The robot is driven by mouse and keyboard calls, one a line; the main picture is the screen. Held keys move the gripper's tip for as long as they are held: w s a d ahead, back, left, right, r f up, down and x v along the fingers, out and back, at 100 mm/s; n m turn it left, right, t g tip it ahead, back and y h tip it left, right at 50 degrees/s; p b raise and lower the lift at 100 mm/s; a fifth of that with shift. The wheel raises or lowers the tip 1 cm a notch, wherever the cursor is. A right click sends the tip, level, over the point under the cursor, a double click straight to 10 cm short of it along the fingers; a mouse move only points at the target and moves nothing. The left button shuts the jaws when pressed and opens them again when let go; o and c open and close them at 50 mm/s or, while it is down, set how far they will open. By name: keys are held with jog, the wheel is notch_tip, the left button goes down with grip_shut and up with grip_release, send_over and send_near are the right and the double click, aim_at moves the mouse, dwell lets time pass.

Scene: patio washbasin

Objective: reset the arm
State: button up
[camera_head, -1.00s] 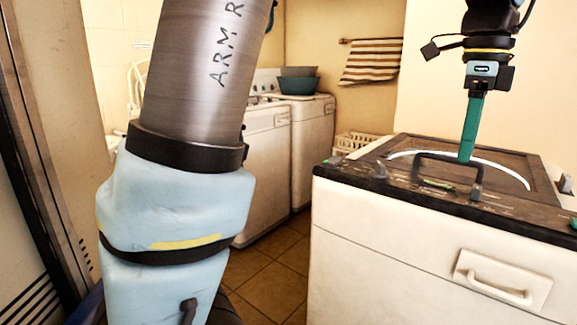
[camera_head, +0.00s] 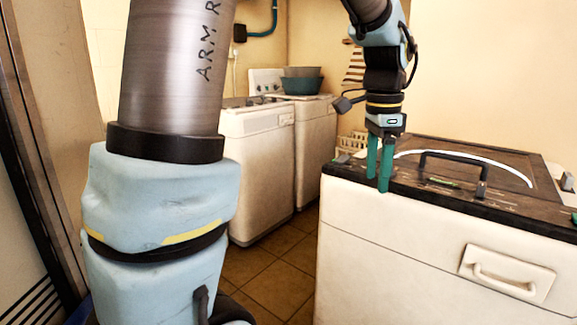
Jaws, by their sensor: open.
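My gripper (camera_head: 379,184) hangs pointing down from my arm, its two green fingers a little apart with nothing between them. It shows in front of the left part of the dark top of the white cabinet (camera_head: 400,245). I cannot tell whether the fingertips touch the edge of the top. My wrist and forearm rise from it toward the top of the picture. A large grey and light-blue link of my arm (camera_head: 160,200) fills the left side of the view and hides part of the floor and wall.
The cabinet top carries a black handle (camera_head: 455,157) and small green items. The cabinet front has a white pull handle (camera_head: 505,283). White machines (camera_head: 258,160) stand behind, with a teal basin (camera_head: 301,86) on top. Tiled floor (camera_head: 275,280) is open between them. A striped towel hangs behind my arm.

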jog(key=s+a+f+n, duration=0.1)
jog(key=a+f+n, duration=0.3)
jog(key=a, duration=0.4)
jog(key=s+a+f+n, duration=0.1)
jog(key=a+f+n, duration=0.3)
jog(key=a+n, duration=0.2)
jog(key=s+a+f+n+t, duration=0.1)
jog(key=a+f+n, duration=0.3)
jog(key=a, duration=0.6)
jog(key=shift+f+n+p, duration=0.25)
jog(key=shift+n+p, duration=0.1)
jog(key=shift+n, duration=0.75)
jog(key=shift+c, duration=0.4)
dwell(1.1)
